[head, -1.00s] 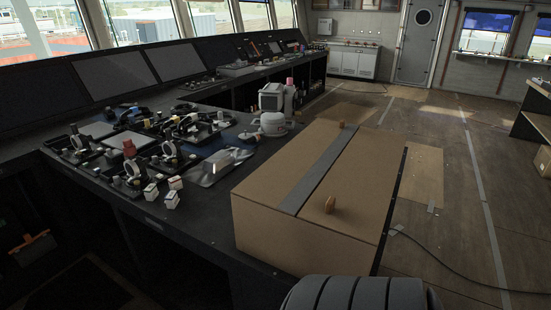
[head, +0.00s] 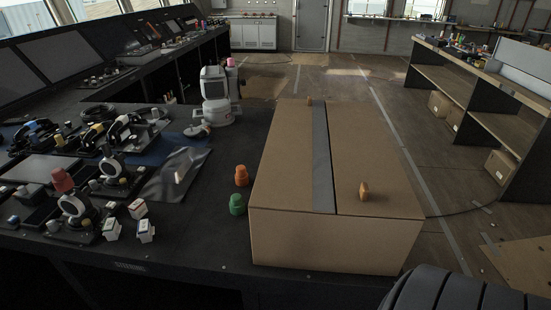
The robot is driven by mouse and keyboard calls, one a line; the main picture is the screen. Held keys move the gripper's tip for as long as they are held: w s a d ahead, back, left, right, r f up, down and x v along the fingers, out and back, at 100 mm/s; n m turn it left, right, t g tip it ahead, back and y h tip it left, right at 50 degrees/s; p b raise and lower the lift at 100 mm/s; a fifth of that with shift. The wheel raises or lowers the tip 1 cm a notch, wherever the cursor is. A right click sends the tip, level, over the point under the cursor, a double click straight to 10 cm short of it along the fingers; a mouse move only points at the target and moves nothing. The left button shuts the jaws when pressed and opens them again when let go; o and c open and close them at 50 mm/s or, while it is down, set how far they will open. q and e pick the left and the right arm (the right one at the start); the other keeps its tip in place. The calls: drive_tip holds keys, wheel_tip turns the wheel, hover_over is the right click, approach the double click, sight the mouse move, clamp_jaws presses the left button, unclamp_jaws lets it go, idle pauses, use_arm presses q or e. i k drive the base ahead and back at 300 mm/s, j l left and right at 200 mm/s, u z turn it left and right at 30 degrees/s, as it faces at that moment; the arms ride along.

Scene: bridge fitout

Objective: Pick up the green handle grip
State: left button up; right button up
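The green handle grip (head: 237,204) stands upright on the dark console top, close to the left side of the cardboard box (head: 300,240). An orange grip (head: 242,175) stands just behind it on the same surface. Neither of my grippers shows in the head view, so I cannot see how they stand.
White-topped blocks (head: 138,209) and lever units (head: 75,205) crowd the console to the left. A white device (head: 217,95) stands behind the grips. Orange knobs (head: 363,190) sit on the box lid. Shelving (head: 480,100) stands at the right, beyond open floor.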

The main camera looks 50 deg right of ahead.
sight(236, 205)
drive_tip(key=i+j+z, duration=0.1)
drive_tip(key=z, duration=0.4)
drive_tip(key=i+j+z, duration=0.2)
drive_tip(key=z, duration=0.25)
drive_tip(key=i+j+z, duration=0.1)
drive_tip(key=z, duration=0.4)
drive_tip(key=j+z, duration=0.3)
drive_tip(key=z, duration=0.2)
drive_tip(key=j+z, duration=0.25)
drive_tip(key=z, duration=0.2)
drive_tip(key=j+z, duration=0.25)
drive_tip(key=z, duration=0.25)
